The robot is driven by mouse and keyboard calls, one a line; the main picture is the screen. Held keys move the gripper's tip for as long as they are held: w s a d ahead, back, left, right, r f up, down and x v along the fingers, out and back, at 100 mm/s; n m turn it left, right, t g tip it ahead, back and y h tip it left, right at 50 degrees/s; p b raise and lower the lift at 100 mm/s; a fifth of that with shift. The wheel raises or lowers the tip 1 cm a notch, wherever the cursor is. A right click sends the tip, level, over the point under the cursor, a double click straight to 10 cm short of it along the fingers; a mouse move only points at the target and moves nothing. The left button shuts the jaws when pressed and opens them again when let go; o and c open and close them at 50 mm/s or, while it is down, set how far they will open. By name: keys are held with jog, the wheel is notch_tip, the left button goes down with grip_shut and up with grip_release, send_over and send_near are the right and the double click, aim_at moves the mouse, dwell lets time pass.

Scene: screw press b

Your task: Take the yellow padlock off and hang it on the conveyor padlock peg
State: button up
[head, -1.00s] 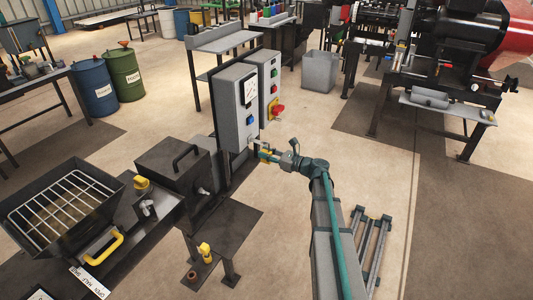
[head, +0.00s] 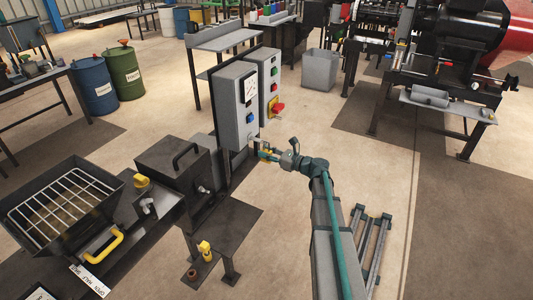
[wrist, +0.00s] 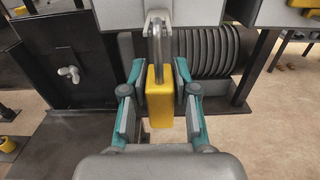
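The yellow padlock (wrist: 160,95) hangs upright in the wrist view. Its grey shackle goes up into a light metal bracket (wrist: 158,20) under a grey control box (head: 237,105). My gripper (wrist: 158,112) is open, with one teal-and-grey finger on each side of the padlock body. A gap shows between the padlock and each finger. In the head view my gripper (head: 268,155) is just below the control box, and the padlock there is small and partly hidden. I cannot make out which part is the conveyor padlock peg.
A black box with a handle (head: 173,165) stands left of my gripper. A low dark table (head: 228,235) carries a yellow fitting (head: 205,250). A hopper with a white grate (head: 62,200) is at the left. Open floor lies to the right of the control boxes.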

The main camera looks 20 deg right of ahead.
jog(key=o, duration=0.3)
jog(key=shift+o, duration=0.2)
jog(key=v, duration=1.2)
